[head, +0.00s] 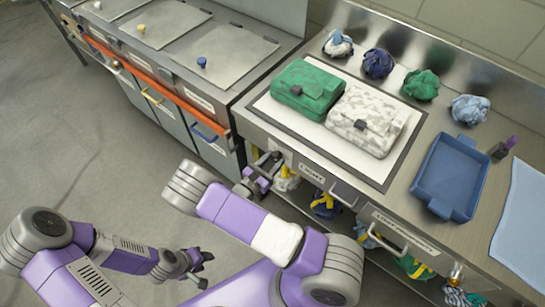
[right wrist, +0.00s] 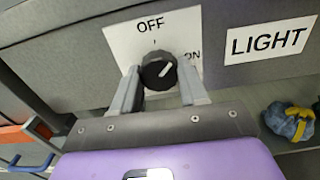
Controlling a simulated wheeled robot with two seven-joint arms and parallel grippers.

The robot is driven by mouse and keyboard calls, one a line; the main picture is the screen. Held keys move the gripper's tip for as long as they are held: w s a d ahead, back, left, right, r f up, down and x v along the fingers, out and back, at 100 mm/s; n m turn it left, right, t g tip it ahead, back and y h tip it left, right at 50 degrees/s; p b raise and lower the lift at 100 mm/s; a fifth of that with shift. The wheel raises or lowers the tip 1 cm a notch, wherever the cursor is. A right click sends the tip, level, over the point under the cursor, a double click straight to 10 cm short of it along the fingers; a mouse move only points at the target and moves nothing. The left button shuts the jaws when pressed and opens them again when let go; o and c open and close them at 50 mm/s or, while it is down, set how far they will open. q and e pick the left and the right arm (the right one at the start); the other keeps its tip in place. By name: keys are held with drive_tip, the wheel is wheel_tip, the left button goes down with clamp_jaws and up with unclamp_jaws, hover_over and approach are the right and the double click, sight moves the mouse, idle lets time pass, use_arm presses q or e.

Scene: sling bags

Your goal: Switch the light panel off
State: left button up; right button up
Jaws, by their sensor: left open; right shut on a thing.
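A black round knob (right wrist: 158,69) sits on a white plate (right wrist: 120,42) marked OFF and ON, on the counter front beside a LIGHT label (right wrist: 270,40). Its white pointer line aims up and right, toward ON. My right gripper (right wrist: 160,80) is shut on the knob, one finger on each side. In the head view the right gripper (head: 264,170) is at the counter's front left corner and the knob is not clear. The light panel (head: 264,105) is a pale sheet in a dark frame under two bags. My left gripper (head: 205,268) is open and empty, low over the floor.
A green bag (head: 306,88) and a white patterned bag (head: 367,119) lie on the panel. A blue tray (head: 448,177) and several crumpled cloths stand on the counter. Drawer handles (head: 342,201) stick out below. Floor at the left (head: 90,150) is free.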

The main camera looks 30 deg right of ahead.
drive_tip(key=n+p, duration=0.2)
drive_tip(key=n, duration=0.2)
drive_tip(key=shift+n, duration=0.3)
drive_tip(key=shift+s+n+p, duration=0.1)
drive_tip(key=shift+n+p, duration=0.8)
drive_tip(key=shift+n, duration=1.4)
drive_tip(key=o, duration=1.1)
drive_tip(key=shift+c, duration=0.2)
drive_tip(key=v, duration=0.7)
drive_tip(key=shift+a+p, duration=0.25)
drive_tip(key=shift+p, duration=0.05)
drive_tip(key=shift+s, duration=0.1)
